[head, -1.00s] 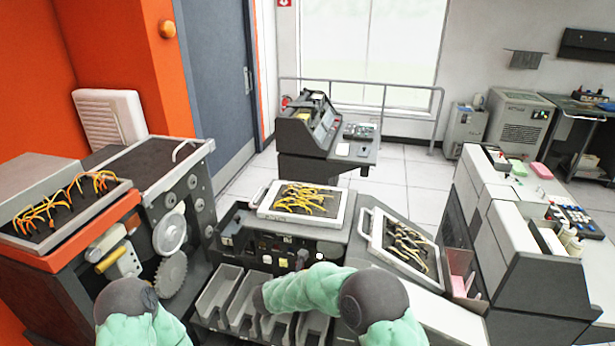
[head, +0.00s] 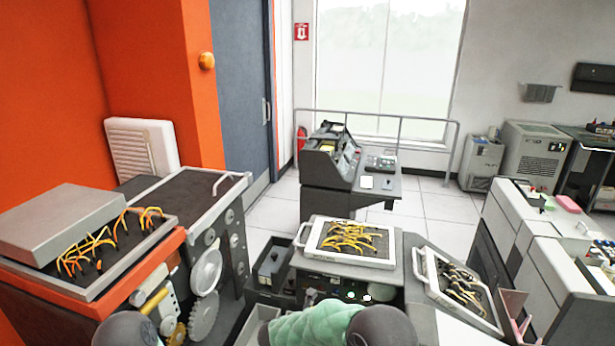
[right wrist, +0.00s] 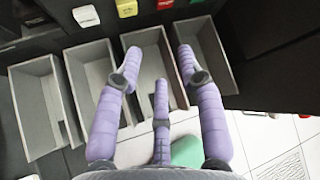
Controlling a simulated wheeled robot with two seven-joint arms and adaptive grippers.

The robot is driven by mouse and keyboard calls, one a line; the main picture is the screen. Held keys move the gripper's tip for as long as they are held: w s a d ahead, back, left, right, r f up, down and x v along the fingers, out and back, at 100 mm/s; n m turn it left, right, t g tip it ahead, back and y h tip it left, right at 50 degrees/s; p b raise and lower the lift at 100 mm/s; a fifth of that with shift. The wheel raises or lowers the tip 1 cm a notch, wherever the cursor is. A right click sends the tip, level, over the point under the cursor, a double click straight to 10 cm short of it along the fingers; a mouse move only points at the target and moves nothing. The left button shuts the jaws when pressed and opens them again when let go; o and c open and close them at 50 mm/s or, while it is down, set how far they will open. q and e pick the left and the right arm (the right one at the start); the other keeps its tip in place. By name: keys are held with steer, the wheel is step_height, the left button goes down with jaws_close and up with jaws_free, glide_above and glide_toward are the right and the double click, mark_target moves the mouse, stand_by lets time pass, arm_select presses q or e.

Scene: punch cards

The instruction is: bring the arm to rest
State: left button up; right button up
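My right gripper (right wrist: 160,62) shows in the right wrist view with its purple fingers spread apart and nothing between them. It hangs over a row of grey open-topped bins (right wrist: 92,72), which look empty. In the head view, my right arm (head: 312,326) in its green sleeve crosses the bottom middle; its gripper does not show there. Only a dark rounded part of my left arm (head: 125,330) shows at the bottom left, and the left gripper is out of view.
A white-framed panel with yellow cables (head: 318,246) and another framed cable panel (head: 434,285) lie on the machine before me. A grey-lidded cabinet (head: 60,222) stands left and white machines (head: 540,240) stand right. Tiled floor (head: 272,212) is clear beyond.

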steer(key=s+d+f+m+g+y, duration=0.2)
steer(key=s+f+m+g+y, duration=0.15)
steer(key=s+f+m, duration=0.45)
steer(key=s+d+f+m+g+y, duration=0.25)
steer(key=s+f+m+g, duration=0.2)
steer(key=s+f, duration=0.65)
steer(key=s+d+f+m+y, duration=0.1)
steer(key=s+m+y, duration=0.1)
steer(key=s+m, duration=0.6)
steer(key=s+d+f+m+y, duration=0.1)
steer(key=s+m, duration=0.7)
steer(key=m, duration=1)
steer(key=shift+s+d+f+y, duration=0.25)
steer(key=shift+d+f+y, duration=0.15)
steer(key=shift+f+y, duration=0.25)
steer(key=shift+r+m, duration=0.1)
steer(key=shift+m, duration=0.15)
